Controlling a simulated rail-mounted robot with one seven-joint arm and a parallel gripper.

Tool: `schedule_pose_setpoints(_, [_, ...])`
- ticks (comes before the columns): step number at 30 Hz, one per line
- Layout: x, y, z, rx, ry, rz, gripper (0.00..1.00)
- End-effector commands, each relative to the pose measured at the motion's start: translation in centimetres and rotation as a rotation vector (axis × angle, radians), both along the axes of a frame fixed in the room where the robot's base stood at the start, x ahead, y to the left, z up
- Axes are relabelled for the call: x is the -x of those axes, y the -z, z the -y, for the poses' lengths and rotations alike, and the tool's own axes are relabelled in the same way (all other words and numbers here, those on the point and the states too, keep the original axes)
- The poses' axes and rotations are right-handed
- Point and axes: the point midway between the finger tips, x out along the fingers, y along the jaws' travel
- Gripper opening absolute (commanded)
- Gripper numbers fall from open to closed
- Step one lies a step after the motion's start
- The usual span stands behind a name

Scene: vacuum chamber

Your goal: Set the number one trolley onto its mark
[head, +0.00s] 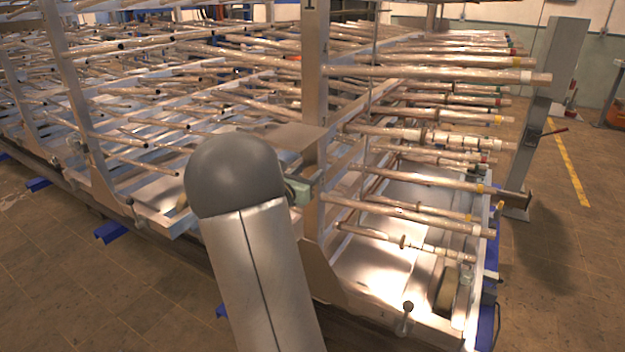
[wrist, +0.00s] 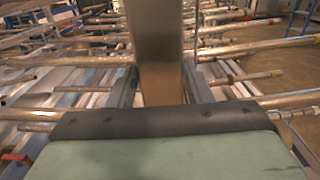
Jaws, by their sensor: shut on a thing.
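The near trolley is a metal frame with a tall upright post (head: 313,110), several long shiny tubes sticking out to the right, and a bright metal base (head: 372,275). A dark stroke like a "1" shows at the top of the post. My gripper (wrist: 158,82) is shut on this post; in the wrist view its two dark fingers stand on either side of the post (wrist: 154,40). In the head view my arm covers part of the trolley's left side and most of my gripper. I cannot make out the floor mark for the trolley.
More racks of tubes (head: 130,85) stand close behind and to the left. Blue supports (head: 110,232) stick out low along the row. A grey column (head: 540,110) with a red handle stands at the right, near the tube ends. A yellow line (head: 567,165) crosses open floor beyond it.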

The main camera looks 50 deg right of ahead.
Motion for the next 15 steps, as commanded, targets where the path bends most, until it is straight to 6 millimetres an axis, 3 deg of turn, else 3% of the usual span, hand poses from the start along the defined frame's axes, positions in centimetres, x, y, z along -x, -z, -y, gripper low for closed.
schedule_pose_setpoints(3, [0.27, -0.02, 0.13, 0.0, 0.006, -0.001, 0.04])
schedule_pose_setpoints(4, [0.27, -0.01, 0.12, -0.001, 0.007, -0.001, 0.54])
schedule_pose_setpoints(6, [0.25, 0.0, 0.09, -0.001, 0.006, -0.001, 0.67])
schedule_pose_setpoints(15, [0.14, 0.05, -0.21, -0.001, 0.002, 0.0, 0.67])
